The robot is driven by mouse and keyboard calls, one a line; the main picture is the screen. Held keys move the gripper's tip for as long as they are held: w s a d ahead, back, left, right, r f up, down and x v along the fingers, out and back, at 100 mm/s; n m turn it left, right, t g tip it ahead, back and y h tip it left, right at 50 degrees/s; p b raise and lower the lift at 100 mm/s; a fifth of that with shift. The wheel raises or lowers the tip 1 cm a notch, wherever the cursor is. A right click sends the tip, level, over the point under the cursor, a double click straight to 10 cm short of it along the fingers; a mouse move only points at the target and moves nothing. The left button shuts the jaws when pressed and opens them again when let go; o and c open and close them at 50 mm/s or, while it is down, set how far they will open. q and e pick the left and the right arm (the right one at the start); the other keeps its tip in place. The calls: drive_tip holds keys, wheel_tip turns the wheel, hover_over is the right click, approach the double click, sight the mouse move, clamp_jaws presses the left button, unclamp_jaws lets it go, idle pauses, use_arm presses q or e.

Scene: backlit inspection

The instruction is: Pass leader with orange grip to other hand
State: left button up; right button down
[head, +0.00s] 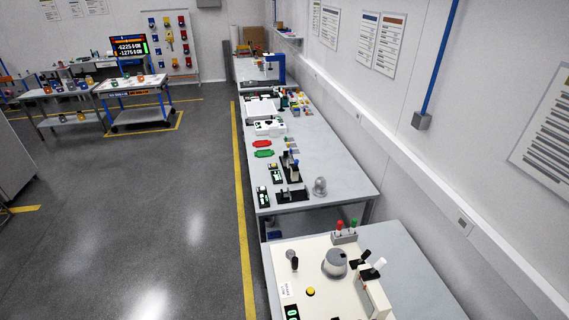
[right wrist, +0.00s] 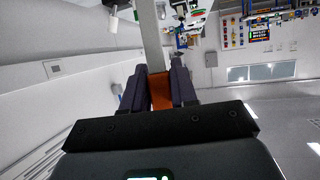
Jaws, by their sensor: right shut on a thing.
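In the right wrist view, my right gripper (right wrist: 160,76) has its dark fingers closed on both sides of an orange grip (right wrist: 161,95). A pale, flat strip (right wrist: 151,38) runs on from the orange grip, away from the fingers and out of the top of the picture. This looks like the leader; its far end is cut off. The sides of the grip are hidden by the fingers. My left gripper shows in neither view, and my right gripper does not show in the head view.
In the head view, a beige panel with a grey knob (head: 335,262) and an orange button (head: 310,291) stands on the near bench. Behind it, a long bench (head: 330,165) carries red and green pieces (head: 262,143) and small devices. The floor to the left (head: 165,190) is clear.

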use_arm(q)
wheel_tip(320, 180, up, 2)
drive_tip(key=shift+p, duration=0.6)
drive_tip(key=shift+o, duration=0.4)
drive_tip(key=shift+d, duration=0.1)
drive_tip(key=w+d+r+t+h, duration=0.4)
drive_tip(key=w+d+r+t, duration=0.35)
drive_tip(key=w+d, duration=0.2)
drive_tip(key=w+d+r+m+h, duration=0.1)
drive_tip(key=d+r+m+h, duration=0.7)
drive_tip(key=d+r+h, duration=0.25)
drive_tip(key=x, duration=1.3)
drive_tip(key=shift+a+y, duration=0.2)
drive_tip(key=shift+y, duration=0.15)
use_arm(e)
drive_tip(key=s+a+r+n+g+y, duration=0.1)
drive_tip(key=a+r+n+y, duration=0.3)
drive_tip(key=a+r, duration=0.3)
drive_tip(key=s+a+r+n+g+y, duration=0.1)
drive_tip(key=a+r+n+y, duration=0.3)
drive_tip(key=r, duration=1.1)
drive_tip(key=a+g, duration=0.1)
drive_tip(key=a, duration=0.2)
drive_tip(key=shift+s+y, duration=0.2)
drive_tip(key=shift+y, duration=0.2)
